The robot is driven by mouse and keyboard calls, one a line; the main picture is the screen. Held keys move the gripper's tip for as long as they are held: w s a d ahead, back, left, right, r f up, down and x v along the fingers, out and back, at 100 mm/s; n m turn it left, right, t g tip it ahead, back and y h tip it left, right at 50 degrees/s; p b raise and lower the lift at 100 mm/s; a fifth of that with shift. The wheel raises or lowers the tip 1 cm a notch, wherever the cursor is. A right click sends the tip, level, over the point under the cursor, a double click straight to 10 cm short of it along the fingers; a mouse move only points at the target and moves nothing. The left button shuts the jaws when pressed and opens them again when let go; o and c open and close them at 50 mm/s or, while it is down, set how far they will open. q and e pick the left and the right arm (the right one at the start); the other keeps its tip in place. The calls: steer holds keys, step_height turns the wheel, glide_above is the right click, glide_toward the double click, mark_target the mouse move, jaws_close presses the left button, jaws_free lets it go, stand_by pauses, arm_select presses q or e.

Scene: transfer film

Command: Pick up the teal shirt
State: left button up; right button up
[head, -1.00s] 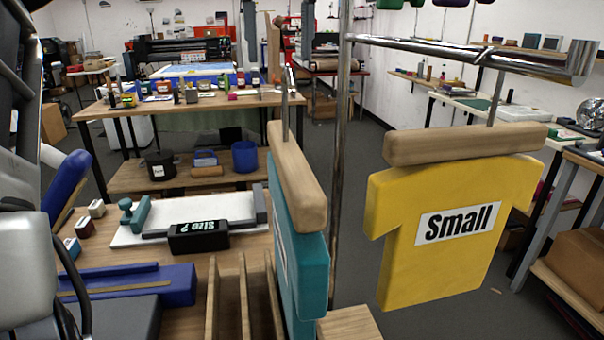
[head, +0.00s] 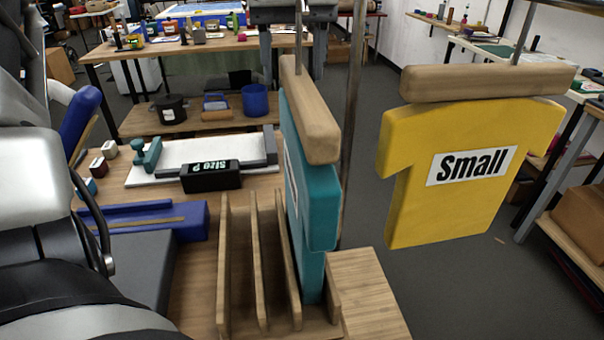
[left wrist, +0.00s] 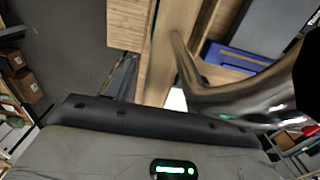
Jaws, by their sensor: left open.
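The teal shirt (head: 318,205) hangs edge-on in the head view under a wooden hanger bar (head: 312,110). A thin metal stem rises from the bar. The shirt's lower part is beside the wooden slats, and its label is mostly turned away. My left gripper (head: 293,48) comes down from the top edge, open, one finger on each side of the stem in the picture. Its fingers are above the bar; how far behind or around the stem they are I cannot tell. The left wrist view shows no clear teal. My right gripper is not in view.
A yellow shirt (head: 455,200) labelled Small hangs to the right. A metal pole (head: 352,130) stands behind the teal shirt. A slatted wooden rack (head: 258,260) is left of it. A black box (head: 211,177) marked Size ? lies near a white board. A curved shiny metal piece (left wrist: 225,100) crosses the left wrist view.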

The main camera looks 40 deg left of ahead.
arm_select(q)
steer(key=shift+f, duration=0.25)
stand_by(0.5)
steer(key=shift+c, duration=0.3)
jaws_close()
